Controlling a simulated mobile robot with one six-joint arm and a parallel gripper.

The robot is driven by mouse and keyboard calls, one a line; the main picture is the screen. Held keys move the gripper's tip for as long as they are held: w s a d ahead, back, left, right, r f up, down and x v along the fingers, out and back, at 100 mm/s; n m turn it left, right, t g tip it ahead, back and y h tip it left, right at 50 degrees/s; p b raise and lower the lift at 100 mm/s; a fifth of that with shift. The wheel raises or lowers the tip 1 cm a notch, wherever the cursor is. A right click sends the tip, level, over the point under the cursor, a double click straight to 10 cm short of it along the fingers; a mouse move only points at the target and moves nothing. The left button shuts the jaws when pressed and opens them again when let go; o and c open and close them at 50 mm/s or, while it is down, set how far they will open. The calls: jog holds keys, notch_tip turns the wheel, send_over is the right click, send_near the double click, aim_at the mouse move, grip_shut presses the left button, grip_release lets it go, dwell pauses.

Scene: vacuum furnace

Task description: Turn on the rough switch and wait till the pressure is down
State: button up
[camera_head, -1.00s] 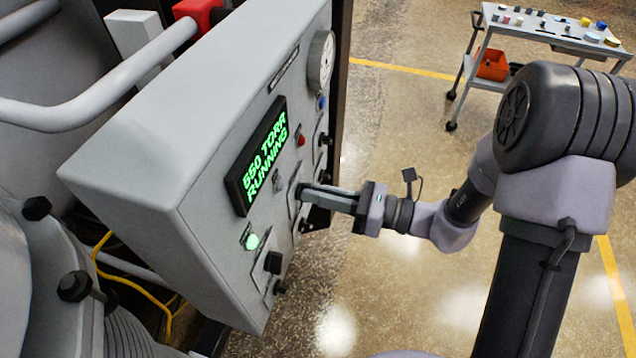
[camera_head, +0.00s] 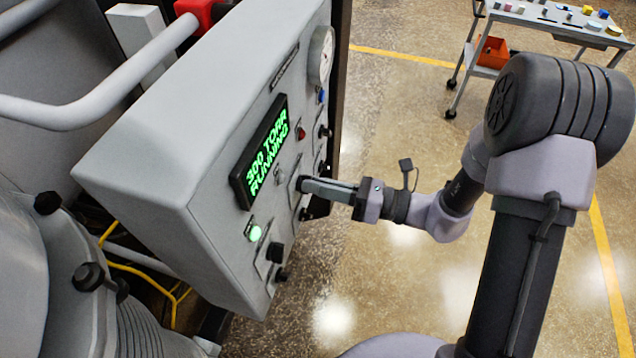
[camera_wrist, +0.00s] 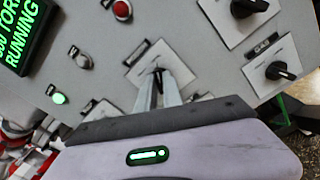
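The grey control panel (camera_head: 225,215) has a display (camera_head: 259,152) reading "300 TORR RUNNING" in green. The display is partly cut off in the wrist view (camera_wrist: 18,38). My gripper (camera_head: 303,184) reaches the panel from the right. In the wrist view its two fingers (camera_wrist: 160,76) are close together at a switch on a white plate (camera_wrist: 138,60), with a dark knob between the tips. The fingers mostly hide the knob, and its label is too small to read. A green lamp (camera_head: 254,233) is lit on the panel.
Other black knobs (camera_wrist: 281,70) sit on plates beside the held one. A red button (camera_head: 301,133) and a gauge (camera_head: 320,56) are higher on the panel. A cart (camera_head: 560,30) stands at the back right. The floor between is clear.

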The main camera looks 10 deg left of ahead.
jog(key=o, duration=0.4)
jog(key=shift+d, duration=0.1)
jog(key=s+d+p, duration=0.1)
jog(key=d, duration=1.6)
jog(key=shift+s+d, duration=0.15)
jog(key=shift+s, duration=0.05)
